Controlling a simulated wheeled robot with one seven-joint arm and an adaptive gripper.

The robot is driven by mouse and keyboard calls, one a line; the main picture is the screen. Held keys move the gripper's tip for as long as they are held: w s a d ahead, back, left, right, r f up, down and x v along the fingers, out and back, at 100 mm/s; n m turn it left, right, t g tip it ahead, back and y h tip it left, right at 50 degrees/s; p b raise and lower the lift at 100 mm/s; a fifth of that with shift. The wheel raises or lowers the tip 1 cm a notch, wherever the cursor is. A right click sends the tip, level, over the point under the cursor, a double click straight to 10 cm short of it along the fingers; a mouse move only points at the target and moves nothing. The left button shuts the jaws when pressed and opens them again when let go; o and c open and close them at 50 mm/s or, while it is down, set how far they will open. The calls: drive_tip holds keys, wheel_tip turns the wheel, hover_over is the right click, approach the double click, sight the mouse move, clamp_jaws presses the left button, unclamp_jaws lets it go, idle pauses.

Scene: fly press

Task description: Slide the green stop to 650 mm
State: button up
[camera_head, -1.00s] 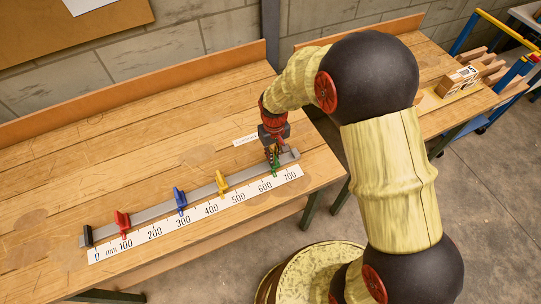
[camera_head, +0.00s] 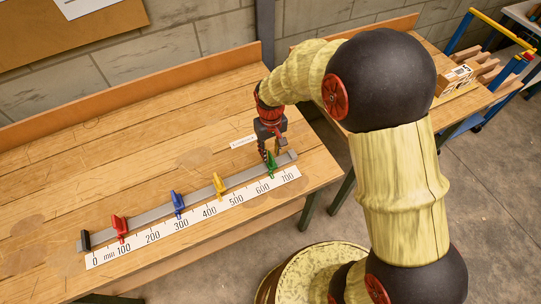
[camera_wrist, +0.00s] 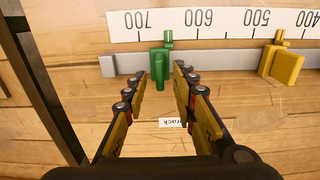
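The green stop (camera_head: 271,167) sits upright on the grey rail between the 600 and 700 marks. In the wrist view the green stop (camera_wrist: 161,68) has its pointer about midway between those marks, near 650. My gripper (camera_head: 274,154) is above and behind the green stop. In the wrist view my gripper (camera_wrist: 160,72) is open, with a finger on each side of the stop's handle and visible gaps between. The grey rail (camera_head: 152,214) runs behind the white millimetre scale (camera_head: 222,206).
The yellow stop (camera_head: 219,184) stands near 450, the blue stop (camera_head: 178,204) near 300 and the red stop (camera_head: 120,228) near 100. A small label (camera_head: 243,141) lies behind the rail. The bench top (camera_head: 90,160) behind is clear.

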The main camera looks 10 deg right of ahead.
sight(271, 155)
wheel_tip(271, 155, up, 8)
idle(0.7)
drive_tip(key=s+d+r+m+t, duration=0.1)
drive_tip(key=s+d+r, duration=0.3)
drive_tip(key=s+r, duration=0.5)
drive_tip(key=s+d+r+m+t, duration=0.2)
drive_tip(key=s+d+r+t, duration=0.2)
drive_tip(key=s+r, duration=0.6)
drive_tip(key=shift+s+d+r+t, duration=0.15)
drive_tip(key=shift+s+d+t, duration=0.15)
drive_tip(key=shift+s+d, duration=0.5)
drive_tip(key=shift+s+a, duration=0.15)
drive_tip(key=shift+a, duration=0.1)
